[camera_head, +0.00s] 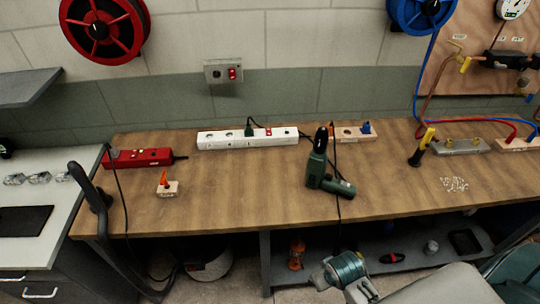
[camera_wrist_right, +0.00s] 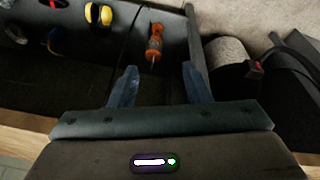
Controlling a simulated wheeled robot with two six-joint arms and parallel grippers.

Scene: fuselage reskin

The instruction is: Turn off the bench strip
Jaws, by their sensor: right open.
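A long white power strip (camera_head: 248,138) lies near the back of the wooden bench, close to the wall. A black plug (camera_head: 249,129) sits in it with a cord. A small red switch (camera_head: 268,131) shows right of the plug; its position is too small to tell. My right gripper (camera_wrist_right: 160,87) is open and empty in the right wrist view, above the lower shelf area. In the head view my right arm comes in low at the bottom right, in front of the bench and well away from the strip. My left gripper is not in view.
A red power strip (camera_head: 138,158) lies at the bench's left. A green tool (camera_head: 321,168) stands right of centre. A wall box (camera_head: 223,71) has red controls. The bench front before the white strip is clear.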

